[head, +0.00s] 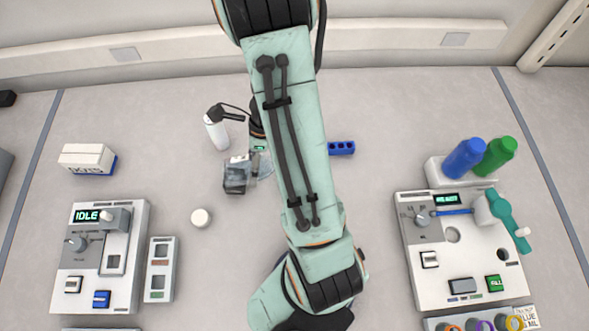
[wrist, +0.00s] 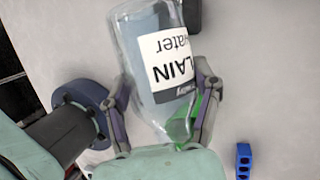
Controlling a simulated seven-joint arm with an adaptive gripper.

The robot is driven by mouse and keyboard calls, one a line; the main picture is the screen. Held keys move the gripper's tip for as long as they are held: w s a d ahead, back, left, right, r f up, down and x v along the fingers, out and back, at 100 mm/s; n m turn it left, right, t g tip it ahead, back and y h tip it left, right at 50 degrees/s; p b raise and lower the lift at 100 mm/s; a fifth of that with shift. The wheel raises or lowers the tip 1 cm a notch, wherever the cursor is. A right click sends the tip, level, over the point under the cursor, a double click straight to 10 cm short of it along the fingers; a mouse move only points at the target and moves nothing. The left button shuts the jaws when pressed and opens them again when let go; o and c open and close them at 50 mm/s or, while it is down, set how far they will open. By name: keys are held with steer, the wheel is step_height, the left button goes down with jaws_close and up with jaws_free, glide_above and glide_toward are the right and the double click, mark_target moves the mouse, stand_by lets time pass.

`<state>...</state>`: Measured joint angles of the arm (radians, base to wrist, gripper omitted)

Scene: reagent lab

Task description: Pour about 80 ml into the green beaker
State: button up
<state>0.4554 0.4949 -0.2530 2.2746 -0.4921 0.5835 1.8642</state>
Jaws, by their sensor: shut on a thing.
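My gripper (wrist: 160,100) is shut on a clear bottle (wrist: 145,25) labelled "PLAIN water", with one finger on each side of it. In the head view, part of the clear bottle (head: 264,172) shows beside my arm, which hides much of my gripper. A green, see-through shape (wrist: 206,108) shows behind the bottle near the right finger in the wrist view. It may be the green beaker, but the bottle and finger cover most of it. I cannot tell its distance from the bottle or whether any liquid is leaving the bottle.
A dark block (head: 236,178) and a white wash bottle (head: 215,130) stand close by on the left. A white round item (head: 200,218) lies nearer. A blue block with holes (head: 341,148) is right of my arm. Instrument panels stand at left (head: 130,270) and right (head: 430,275).

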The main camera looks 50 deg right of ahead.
steer(key=shift+r+t+y+p, duration=0.4)
steer(key=shift+r+y+p, duration=0.1)
steer(key=shift+y+p, duration=0.15)
stand_by(1.3)
steer(key=shift+r, duration=0.15)
steer(key=shift+a, duration=0.1)
steer(key=shift+w+a+f+g+h, duration=0.15)
steer(key=shift+f+g+h, duration=0.2)
steer(key=shift+f+h, duration=0.15)
steer(key=shift+w+a+f+g+h, duration=0.1)
steer(key=shift+f+g+h, duration=0.3)
steer(key=shift+h, duration=0.15)
steer(key=shift+w+a+r+g+h, duration=0.2)
steer(key=shift+g+h, duration=0.15)
steer(key=shift+h, duration=0.25)
steer(key=shift+s+d+r+g+h, duration=0.1)
steer(key=shift+s+g+h, duration=0.05)
steer(key=shift+g+h, duration=0.15)
steer(key=shift+h, duration=0.3)
stand_by(0.5)
